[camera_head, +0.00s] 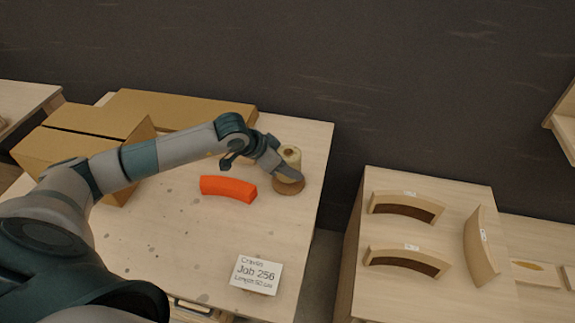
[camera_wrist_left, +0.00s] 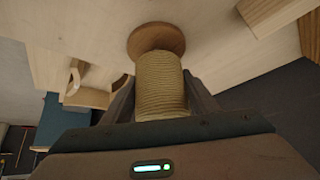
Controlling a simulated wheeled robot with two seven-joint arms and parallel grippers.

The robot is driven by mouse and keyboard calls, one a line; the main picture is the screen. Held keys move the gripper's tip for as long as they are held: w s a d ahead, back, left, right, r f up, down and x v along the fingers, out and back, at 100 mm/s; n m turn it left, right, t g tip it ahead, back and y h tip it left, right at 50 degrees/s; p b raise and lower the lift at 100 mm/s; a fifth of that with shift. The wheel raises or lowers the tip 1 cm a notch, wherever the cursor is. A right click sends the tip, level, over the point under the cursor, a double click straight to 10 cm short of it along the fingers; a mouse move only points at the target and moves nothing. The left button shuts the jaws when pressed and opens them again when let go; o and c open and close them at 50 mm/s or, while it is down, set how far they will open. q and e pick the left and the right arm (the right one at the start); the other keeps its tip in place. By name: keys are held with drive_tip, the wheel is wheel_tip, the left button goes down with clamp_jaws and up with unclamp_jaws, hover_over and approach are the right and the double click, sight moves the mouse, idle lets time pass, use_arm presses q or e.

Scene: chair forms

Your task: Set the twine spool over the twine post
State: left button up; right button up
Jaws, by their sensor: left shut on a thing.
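The twine spool (camera_head: 291,155) is a pale, cream-coloured roll standing upright near the right edge of the left table. My left gripper (camera_head: 285,172) is shut on it from the side. In the left wrist view the wound twine (camera_wrist_left: 161,85) sits between the two fingers. A round brown wooden disc (camera_head: 289,187) lies at the spool's lower end, and it also shows in the left wrist view (camera_wrist_left: 156,38). I cannot tell whether the disc belongs to the spool or to the twine post. No bare post shows. My right gripper is out of view.
An orange curved block (camera_head: 228,189) lies left of the spool. A white job card (camera_head: 256,274) stands at the table's front. Cardboard boxes (camera_head: 185,109) fill the back left. Curved wooden forms (camera_head: 405,207) lie on the right table, across a gap.

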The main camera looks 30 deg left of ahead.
use_arm(q)
drive_tip(key=shift+a+f+b, duration=0.2)
drive_tip(key=shift+f+b, duration=0.2)
